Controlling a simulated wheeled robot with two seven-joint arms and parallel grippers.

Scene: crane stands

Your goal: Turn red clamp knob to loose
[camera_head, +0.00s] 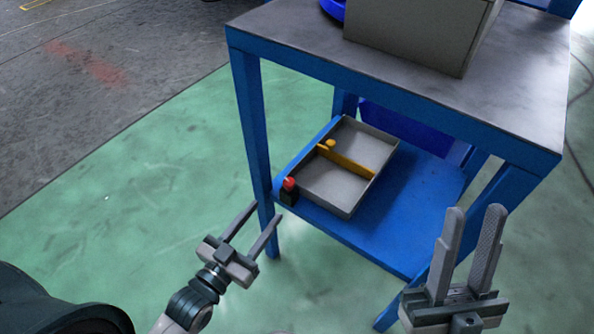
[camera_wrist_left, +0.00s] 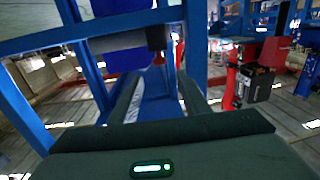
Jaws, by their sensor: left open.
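The red knob (camera_head: 289,183) sits on a small black block (camera_head: 289,197) at the near left corner of the stand's lower blue shelf (camera_head: 384,236), beside a grey tray (camera_head: 341,209). My left gripper (camera_head: 265,212) is open and empty, just in front and to the left of the knob, apart from it. The open fingers also show in the left wrist view (camera_wrist_left: 160,85), with a dark block-like piece (camera_wrist_left: 155,38) beyond them; I cannot tell surely whether it is the knob's block. My right gripper (camera_head: 475,212) has its fingers apart and empty, in front of the stand's right side.
The tray has a yellow divider (camera_head: 347,161) and a small yellow knob (camera_head: 330,143). A blue front leg (camera_head: 250,125) rises close to the left gripper. The grey tabletop (camera_head: 300,35) overhangs the shelf and carries a grey box (camera_head: 415,35). Green floor (camera_head: 150,190) is clear at left.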

